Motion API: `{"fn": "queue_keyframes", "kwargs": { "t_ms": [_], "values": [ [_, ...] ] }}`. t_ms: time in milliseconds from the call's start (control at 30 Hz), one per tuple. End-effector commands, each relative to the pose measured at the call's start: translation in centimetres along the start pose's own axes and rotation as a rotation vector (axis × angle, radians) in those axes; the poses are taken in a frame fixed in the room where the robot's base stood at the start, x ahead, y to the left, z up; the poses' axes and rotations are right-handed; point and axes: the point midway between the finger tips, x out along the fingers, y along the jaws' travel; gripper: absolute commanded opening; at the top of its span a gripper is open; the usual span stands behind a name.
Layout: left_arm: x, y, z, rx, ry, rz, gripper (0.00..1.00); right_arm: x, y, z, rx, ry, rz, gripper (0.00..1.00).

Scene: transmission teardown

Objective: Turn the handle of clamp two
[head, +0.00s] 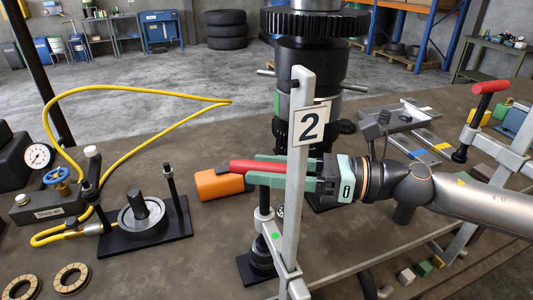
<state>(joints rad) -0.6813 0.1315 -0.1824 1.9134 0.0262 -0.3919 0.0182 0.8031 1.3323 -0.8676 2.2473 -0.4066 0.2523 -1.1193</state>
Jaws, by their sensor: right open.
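Clamp two has an upright grey bar (297,215) with a white plate (311,124) marked 2, and stands in the middle of the head view. Its red handle (270,167) lies roughly level across the bar, pointing left. My right gripper (254,168) reaches in from the right, with its green fingers on either side of the red handle. The fingers are open around the handle; whether either touches it cannot be told. The bar hides part of the gripper and handle. My left gripper is not in view.
A dark geared shaft (310,65) stands behind the clamp. An orange object (219,184) lies just left of the handle. A round part on a black press base (145,218) and a yellow hose (150,90) are at left. Another clamp with a red handle (490,87) stands right.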

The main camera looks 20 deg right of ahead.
Motion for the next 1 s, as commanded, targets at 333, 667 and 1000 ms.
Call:
{"fn": "queue_keyframes", "kwargs": {
  "t_ms": [333, 667, 1000],
  "values": [
    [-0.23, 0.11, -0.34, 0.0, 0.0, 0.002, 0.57, 0.45, -0.01, -0.07, -0.001, 0.001, 0.0, 0.58],
    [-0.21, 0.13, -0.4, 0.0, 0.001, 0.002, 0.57, 0.43, 0.01, -0.06, 0.0, 0.001, 0.0, 0.27],
    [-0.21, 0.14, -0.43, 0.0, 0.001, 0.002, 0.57, 0.42, 0.0, -0.06, 0.0, 0.001, 0.0, 0.0]
  ]
}}
